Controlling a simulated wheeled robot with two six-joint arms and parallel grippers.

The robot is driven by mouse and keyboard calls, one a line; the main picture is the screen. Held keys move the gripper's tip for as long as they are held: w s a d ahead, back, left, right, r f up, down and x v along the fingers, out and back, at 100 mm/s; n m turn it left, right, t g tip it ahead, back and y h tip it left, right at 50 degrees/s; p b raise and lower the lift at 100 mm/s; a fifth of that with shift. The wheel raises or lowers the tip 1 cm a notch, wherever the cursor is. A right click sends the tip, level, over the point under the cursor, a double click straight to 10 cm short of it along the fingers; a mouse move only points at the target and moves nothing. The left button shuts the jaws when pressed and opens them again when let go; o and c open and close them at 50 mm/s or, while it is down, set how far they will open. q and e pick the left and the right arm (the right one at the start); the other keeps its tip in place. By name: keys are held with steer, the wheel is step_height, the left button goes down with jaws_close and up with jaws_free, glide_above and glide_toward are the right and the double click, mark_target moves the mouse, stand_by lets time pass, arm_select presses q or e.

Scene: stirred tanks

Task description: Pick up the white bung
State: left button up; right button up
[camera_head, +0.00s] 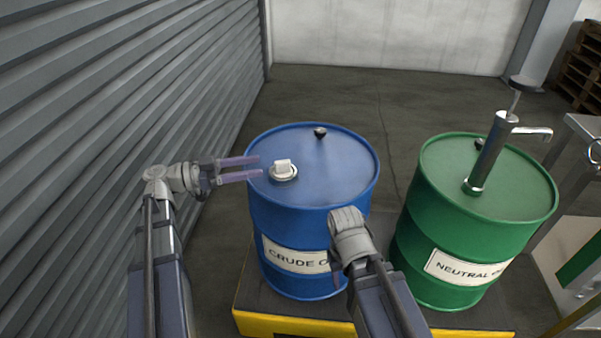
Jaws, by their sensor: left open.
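The white bung (283,168) sits in the opening on top of the blue drum (330,185), near the left part of its lid. The drum's label reads "CRUDE O…", its end covered by my right arm. My left gripper (259,167) is open, its two purple-tinted fingers pointing right at the drum's left rim. The fingertips are just left of the bung and appear apart from it. My right arm's wrist (350,232) is in front of the drum's lower right side. Its fingers are hidden.
A green drum (445,235) with a metal hand pump (488,155) stands to the right. Both drums stand on a yellow-edged platform (290,325). A ribbed shutter wall (110,90) is close on the left. A metal table (585,125) stands at the right edge.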

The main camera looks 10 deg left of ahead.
mark_target(282, 161)
arm_select(q)
steer(key=shift+d+r, duration=0.1)
steer(key=shift+d, duration=0.15)
steer(key=shift+f+x, duration=0.1)
steer(key=shift+x, duration=1.85)
steer(key=shift+f+x, duration=0.15)
steer(key=shift+x, duration=1.8)
steer(key=shift+s, duration=0.1)
jaws_close()
